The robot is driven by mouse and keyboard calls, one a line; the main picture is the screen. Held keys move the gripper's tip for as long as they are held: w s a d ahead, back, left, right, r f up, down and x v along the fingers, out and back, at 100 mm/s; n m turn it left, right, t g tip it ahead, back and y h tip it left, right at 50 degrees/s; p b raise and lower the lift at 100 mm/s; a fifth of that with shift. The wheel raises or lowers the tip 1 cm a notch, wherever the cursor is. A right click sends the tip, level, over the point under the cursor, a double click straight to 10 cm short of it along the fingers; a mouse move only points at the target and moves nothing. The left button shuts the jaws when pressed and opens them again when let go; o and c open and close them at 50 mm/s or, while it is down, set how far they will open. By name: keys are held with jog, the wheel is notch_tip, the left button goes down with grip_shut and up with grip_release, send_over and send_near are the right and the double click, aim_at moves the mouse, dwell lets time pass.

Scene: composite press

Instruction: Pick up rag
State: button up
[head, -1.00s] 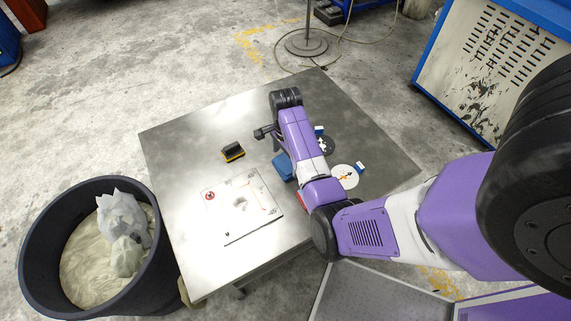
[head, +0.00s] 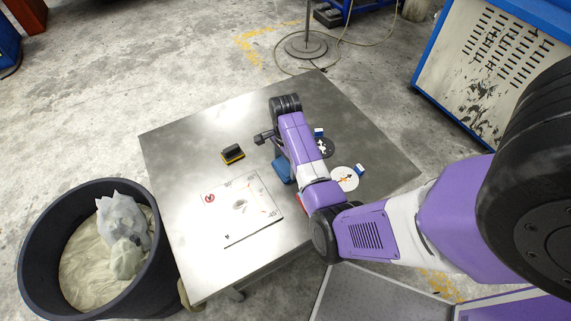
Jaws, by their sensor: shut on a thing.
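A blue cloth, which looks like the rag (head: 284,172), is on or just above the metal table, partly hidden under my purple arm. It looks bunched rather than flat. My gripper (head: 279,153) points down over the rag's upper edge and is shut on it. The fingers are mostly hidden by my wrist and arm, so the exact grip does not show. I cannot tell whether the rag is clear of the table.
A black and yellow brush (head: 232,154) and a white sheet (head: 242,212) lie left on the metal table (head: 185,150). Two discs, one white (head: 344,179) and one dark (head: 327,148), lie to the right, near small blue-white items. A dark bin (head: 38,250) with cloths stands at the lower left.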

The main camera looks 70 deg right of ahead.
notch_tip(320, 180, up, 12)
jog(key=f, duration=0.1)
notch_tip(320, 180, up, 9)
jog(key=p, duration=0.7)
send_over(285, 165)
